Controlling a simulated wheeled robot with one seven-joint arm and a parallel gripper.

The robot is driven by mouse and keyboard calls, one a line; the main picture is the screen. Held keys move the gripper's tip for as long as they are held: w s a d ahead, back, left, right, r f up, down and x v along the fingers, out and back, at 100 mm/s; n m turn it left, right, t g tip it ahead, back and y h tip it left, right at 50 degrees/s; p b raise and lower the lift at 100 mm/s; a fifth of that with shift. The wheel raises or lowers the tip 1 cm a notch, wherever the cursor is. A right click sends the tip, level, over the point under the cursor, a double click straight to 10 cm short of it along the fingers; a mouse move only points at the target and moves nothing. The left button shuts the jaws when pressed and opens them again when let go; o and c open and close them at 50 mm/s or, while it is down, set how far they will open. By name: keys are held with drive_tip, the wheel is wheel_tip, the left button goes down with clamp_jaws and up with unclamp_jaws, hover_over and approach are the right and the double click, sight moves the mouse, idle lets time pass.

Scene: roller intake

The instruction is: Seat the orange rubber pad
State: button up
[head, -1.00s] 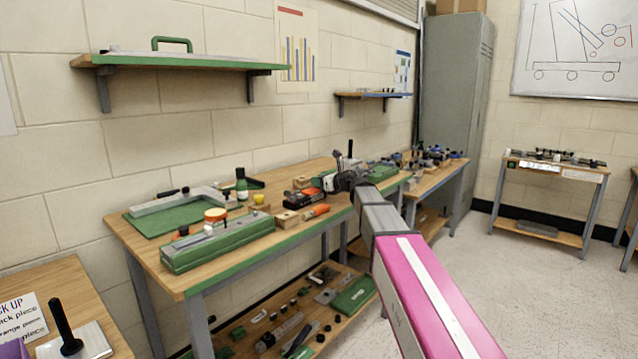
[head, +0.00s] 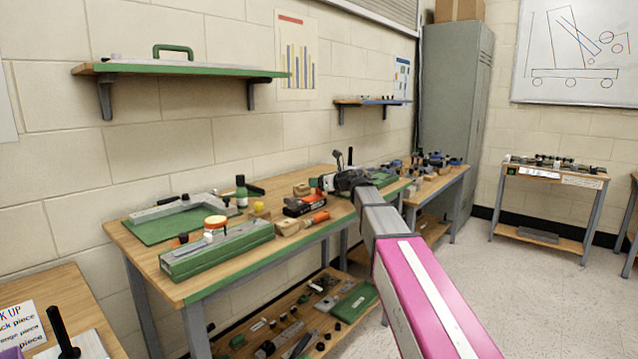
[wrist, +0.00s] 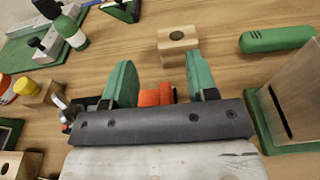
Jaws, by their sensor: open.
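An orange piece (wrist: 155,93) lies low between my fingers in the wrist view; its lower part is hidden behind my gripper's dark body. I cannot tell whether it is the rubber pad. My gripper (wrist: 160,82) is open, with its two green fingers apart on either side of this piece and no contact visible. In the head view my gripper (head: 348,182) is small, over the bench's far half, and its fingers are hard to make out. An orange-handled tool (head: 317,218) lies near the bench's front edge.
A wooden block with a hole (wrist: 178,42) stands just beyond my fingers. A green handle-shaped piece (wrist: 277,40) and an upright slotted wooden board (wrist: 288,100) are at right. A green bottle (wrist: 70,28) is upper left. The wooden bench (head: 140,262) has a long green-grey fixture (head: 215,252).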

drive_tip(key=v, duration=1.2)
drive_tip(key=d+f+m+t, duration=0.1)
drive_tip(key=m+t, duration=0.1)
drive_tip(key=m, duration=0.1)
drive_tip(key=w+d+m+t+h, duration=0.1)
drive_tip(key=d+m+t, duration=0.1)
drive_tip(key=m, duration=0.1)
drive_tip(key=w+d+f+m+t+h, duration=0.1)
drive_tip(key=m+t, duration=0.1)
drive_tip(key=m, duration=0.1)
drive_tip(key=shift+d+f+m, duration=0.25)
drive_tip(key=shift+f+m, duration=0.1)
drive_tip(key=shift+m, duration=0.05)
drive_tip(key=s+d+f+m+g+h, duration=0.1)
drive_tip(key=s+d+f+m+h, duration=0.2)
drive_tip(key=d+f+m+h, duration=0.6)
drive_tip(key=s+d+f+m+g+h, duration=0.15)
drive_tip(key=d+f+m+h, duration=0.3)
drive_tip(key=f+m, duration=0.85)
drive_tip(key=s+a+f+m+g+y, duration=0.1)
drive_tip(key=s+a+f+m+g, duration=0.1)
drive_tip(key=s+f+m+g, duration=0.4)
drive_tip(key=s+a+f+m+g+y, duration=0.1)
drive_tip(key=s+f+m+g, duration=0.6)
drive_tip(key=s+f, duration=0.6)
drive_tip(key=s+m, duration=0.1)
drive_tip(key=s, duration=0.4)
drive_tip(key=shift+a+m+y, duration=0.3)
drive_tip(key=shift+a+y, duration=0.05)
drive_tip(key=shift+a, duration=0.05)
